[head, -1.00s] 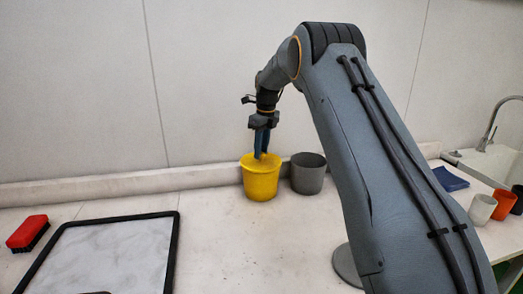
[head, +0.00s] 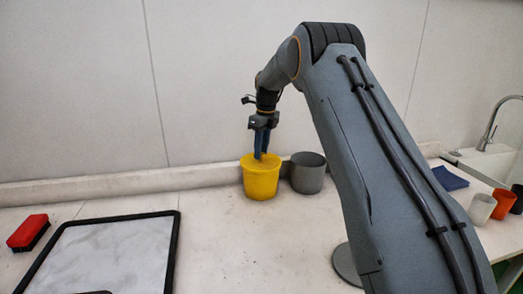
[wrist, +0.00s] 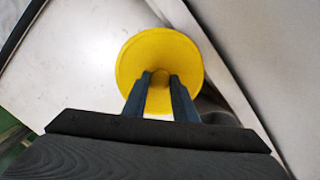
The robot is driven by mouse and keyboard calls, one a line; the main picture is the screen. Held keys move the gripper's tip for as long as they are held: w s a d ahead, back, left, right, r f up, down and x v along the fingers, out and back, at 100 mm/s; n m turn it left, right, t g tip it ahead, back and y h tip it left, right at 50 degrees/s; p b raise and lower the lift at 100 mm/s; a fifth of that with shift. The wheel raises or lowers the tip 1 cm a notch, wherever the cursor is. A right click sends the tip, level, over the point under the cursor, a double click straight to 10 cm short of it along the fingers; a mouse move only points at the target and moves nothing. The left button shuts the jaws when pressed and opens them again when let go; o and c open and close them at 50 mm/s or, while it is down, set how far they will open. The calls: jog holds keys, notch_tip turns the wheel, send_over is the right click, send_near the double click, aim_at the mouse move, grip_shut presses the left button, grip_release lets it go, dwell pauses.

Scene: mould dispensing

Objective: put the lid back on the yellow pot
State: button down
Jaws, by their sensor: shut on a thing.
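The yellow pot (head: 261,183) stands upright on the worktop near the back wall. Its yellow lid (wrist: 160,48) is at the pot's top, seen from above as a round disc in the wrist view. My gripper (head: 261,155) points down over the pot, its blue fingers closed on the lid's knob, which shows between the fingertips (wrist: 160,76) in the wrist view. The lid looks level with the rim, but I cannot tell whether it is fully seated. The lid hides the inside of the pot.
A grey pot (head: 307,174) stands close to the right of the yellow pot. A black-framed board (head: 110,255) and a red brush (head: 28,232) lie at left. Small cups (head: 480,208), a blue cloth (head: 450,178) and a sink are at right. The worktop before the pots is clear.

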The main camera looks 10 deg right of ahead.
jog(key=c, duration=0.9)
grip_release()
jog(key=shift+r, duration=0.1)
jog(key=shift+r+p, duration=1.35)
jog(key=shift+r, duration=2.1)
jog(key=shift+c, duration=0.4)
grip_shut()
